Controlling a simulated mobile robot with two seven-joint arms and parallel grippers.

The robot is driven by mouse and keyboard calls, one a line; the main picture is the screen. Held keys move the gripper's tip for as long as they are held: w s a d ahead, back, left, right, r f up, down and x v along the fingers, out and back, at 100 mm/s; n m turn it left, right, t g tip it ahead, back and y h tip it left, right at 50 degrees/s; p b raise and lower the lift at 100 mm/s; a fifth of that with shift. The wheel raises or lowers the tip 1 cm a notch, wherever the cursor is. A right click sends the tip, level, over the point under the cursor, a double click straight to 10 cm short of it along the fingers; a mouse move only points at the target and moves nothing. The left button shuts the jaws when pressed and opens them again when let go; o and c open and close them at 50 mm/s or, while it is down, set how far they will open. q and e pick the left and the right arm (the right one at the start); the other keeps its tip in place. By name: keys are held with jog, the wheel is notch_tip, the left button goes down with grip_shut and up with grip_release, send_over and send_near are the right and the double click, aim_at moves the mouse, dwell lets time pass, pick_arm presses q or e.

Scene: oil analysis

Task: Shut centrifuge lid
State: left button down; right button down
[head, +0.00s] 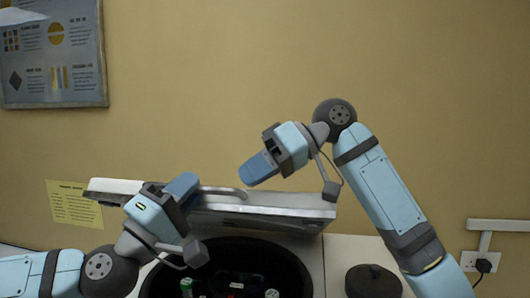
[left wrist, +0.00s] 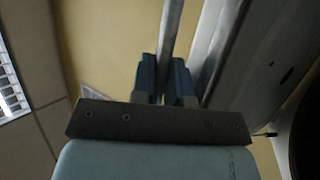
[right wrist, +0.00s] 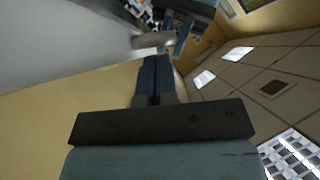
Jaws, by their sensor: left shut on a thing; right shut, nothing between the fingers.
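The centrifuge lid (head: 270,208) is a pale grey slab standing raised behind the dark round centrifuge bowl (head: 215,246). A grey bar handle (head: 222,190) runs along the lid. My left gripper (head: 183,187) is shut on this handle near its left part. In the left wrist view the handle (left wrist: 172,35) passes between the blue fingers (left wrist: 163,78), with the lid (left wrist: 232,50) beside it. My right gripper (head: 258,169) is shut and empty, just above the handle's right end. In the right wrist view its fingers (right wrist: 154,78) are together near the handle (right wrist: 153,41).
Several small capped items sit in the bowl, among them a green-capped one (head: 187,286). A dark round object (head: 372,282) stands right of the bowl on the pale top. A wall socket (head: 484,262) is at the far right. The wall area above the lid is clear.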

pick_arm(q)
jog(key=shift+f, duration=0.1)
pick_arm(e)
jog(key=shift+s+a+f, duration=0.1)
jog(key=shift+s+f, duration=0.1)
jog(key=shift+f, duration=0.1)
